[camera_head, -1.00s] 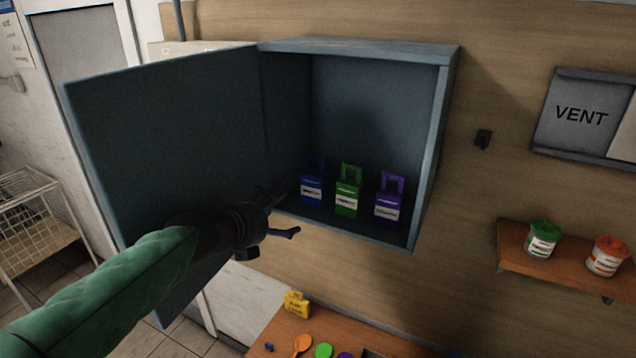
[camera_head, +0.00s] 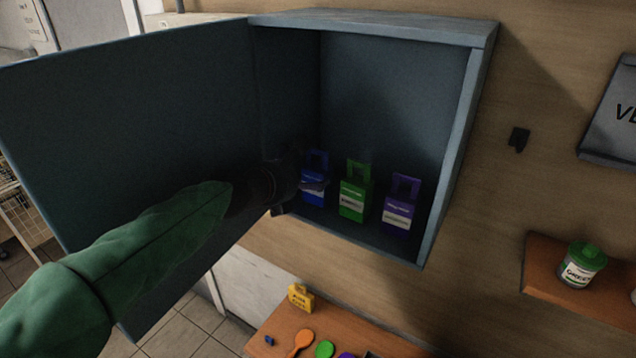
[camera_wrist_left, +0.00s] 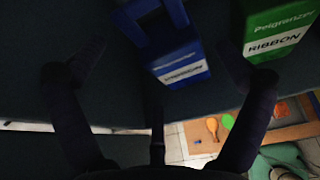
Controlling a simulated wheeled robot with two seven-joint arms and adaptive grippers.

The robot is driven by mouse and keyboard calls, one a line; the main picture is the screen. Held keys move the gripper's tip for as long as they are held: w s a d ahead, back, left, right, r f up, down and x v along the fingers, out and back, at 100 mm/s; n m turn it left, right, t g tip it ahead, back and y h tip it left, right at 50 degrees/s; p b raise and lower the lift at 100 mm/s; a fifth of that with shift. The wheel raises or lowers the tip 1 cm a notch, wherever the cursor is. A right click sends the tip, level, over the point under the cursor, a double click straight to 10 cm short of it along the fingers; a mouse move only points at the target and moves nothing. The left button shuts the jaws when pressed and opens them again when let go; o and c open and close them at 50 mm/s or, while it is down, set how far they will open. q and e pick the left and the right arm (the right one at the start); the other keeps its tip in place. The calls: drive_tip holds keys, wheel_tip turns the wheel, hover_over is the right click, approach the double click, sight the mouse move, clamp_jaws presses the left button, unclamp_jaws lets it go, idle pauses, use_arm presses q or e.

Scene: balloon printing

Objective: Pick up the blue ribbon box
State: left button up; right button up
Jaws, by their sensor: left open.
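The blue ribbon box (camera_head: 313,190) stands at the left in the open wall cabinet, with a handle on top and a white label. My left gripper (camera_head: 308,185) reaches in from the left and partly covers it. In the left wrist view the blue box (camera_wrist_left: 180,62) stands ahead, between the two spread fingers of the left gripper (camera_wrist_left: 165,80). The fingers are open and hold nothing; whether either one touches the box cannot be told. A green ribbon box (camera_head: 354,197) stands just right of it, close to the right finger. My right gripper is not in view.
A purple box (camera_head: 400,208) stands right of the green one. The cabinet (camera_head: 474,95) has side walls, and its open door (camera_head: 120,120) stands left, behind my arm. Below is an orange table (camera_head: 270,325) with a yellow box (camera_head: 300,297); a shelf (camera_head: 545,270) is at the right.

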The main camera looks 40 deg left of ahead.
sight(307, 175)
use_arm(q)
drive_tip(key=shift+w+f, duration=0.35)
drive_tip(key=shift+w, duration=0.2)
drive_tip(key=shift+b+x, duration=0.4)
drive_tip(key=shift+x, duration=1.6)
drive_tip(key=shift+s+r, duration=0.1)
drive_tip(key=shift+s, duration=0.1)
drive_tip(key=shift+c, duration=0.6)
drive_tip(key=c, duration=1)
